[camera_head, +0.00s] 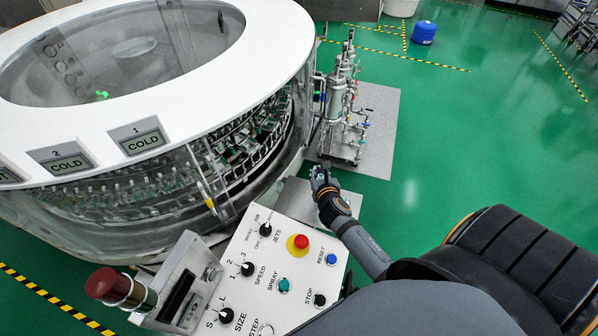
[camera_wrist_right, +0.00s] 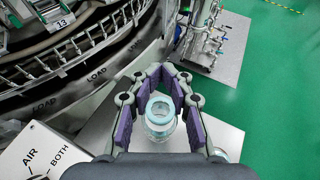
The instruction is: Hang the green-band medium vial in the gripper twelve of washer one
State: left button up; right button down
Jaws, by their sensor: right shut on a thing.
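My right gripper (camera_head: 325,181) is out over the grey ledge beside the washer. In the right wrist view, its purple-padded fingers (camera_wrist_right: 160,82) are shut around a clear glass vial (camera_wrist_right: 160,112), with the open round mouth facing the camera. The vial has a pale teal tint; I cannot make out a green band. The round washer (camera_head: 220,85) has a white top and a clear curved wall. Its ring of metal grippers (camera_head: 245,150) shows inside. A tag reading 13 (camera_wrist_right: 62,22) shows on the ring in the wrist view. Gripper twelve cannot be picked out. My left gripper is out of view.
The sloped control panel (camera_head: 262,285) with knobs and a red button stands in front of the washer. The grey ledge (camera_head: 350,204) lies under my right gripper. Piping and a steel filter unit (camera_head: 340,115) stand behind it. Open green floor lies to the right.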

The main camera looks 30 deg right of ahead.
jog(key=s+d+b, duration=0.1)
jog(key=b, duration=0.1)
jog(key=s+d+f+b, duration=0.1)
jog(key=s+d, duration=0.1)
jog(key=shift+s+f+b, duration=0.15)
jog(key=shift+b, duration=0.2)
dwell(0.5)
